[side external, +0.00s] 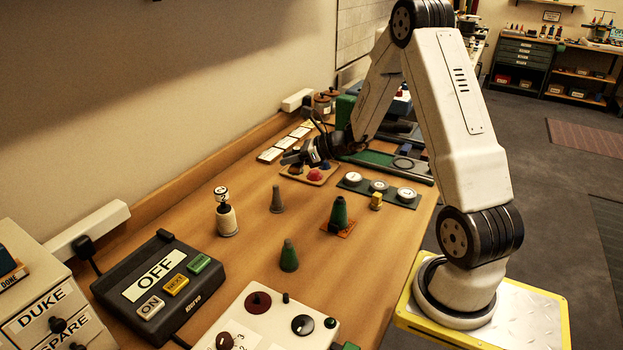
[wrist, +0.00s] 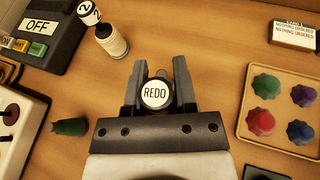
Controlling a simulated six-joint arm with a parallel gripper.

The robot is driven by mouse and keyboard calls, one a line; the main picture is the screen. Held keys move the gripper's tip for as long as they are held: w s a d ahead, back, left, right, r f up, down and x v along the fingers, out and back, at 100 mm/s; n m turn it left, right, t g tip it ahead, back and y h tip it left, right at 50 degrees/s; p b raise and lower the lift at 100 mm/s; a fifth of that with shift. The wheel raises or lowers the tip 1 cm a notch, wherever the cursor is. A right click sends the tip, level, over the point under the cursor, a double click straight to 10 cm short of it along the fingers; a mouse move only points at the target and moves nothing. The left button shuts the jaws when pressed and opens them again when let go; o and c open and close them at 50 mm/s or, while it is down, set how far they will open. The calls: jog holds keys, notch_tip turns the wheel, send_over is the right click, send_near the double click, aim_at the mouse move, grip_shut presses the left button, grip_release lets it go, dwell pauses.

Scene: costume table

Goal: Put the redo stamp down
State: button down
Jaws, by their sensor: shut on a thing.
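The redo stamp (wrist: 155,94) shows its round white REDO label in the wrist view. It sits between the two dark fingers of my gripper (wrist: 160,76), which is shut on it. In the side external view my gripper (side external: 292,158) is above the table, near the tray of coloured knobs. The stamp is too small to make out there, and I cannot tell how far its base is from the table.
A knob tray (wrist: 244,128) is to the right. A strip with white discs (side external: 400,199) lies nearby. A switch box (side external: 155,285) is at left.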

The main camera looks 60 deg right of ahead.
jog(key=shift+a, duration=0.1)
jog(key=s+a+n+y, duration=0.1)
jog(key=a, duration=2)
jog(key=shift+s+f+g+y, duration=0.2)
jog(key=shift+f+g+y, duration=0.1)
jog(key=shift+f+g, duration=0.15)
jog(key=shift+r, duration=0.15)
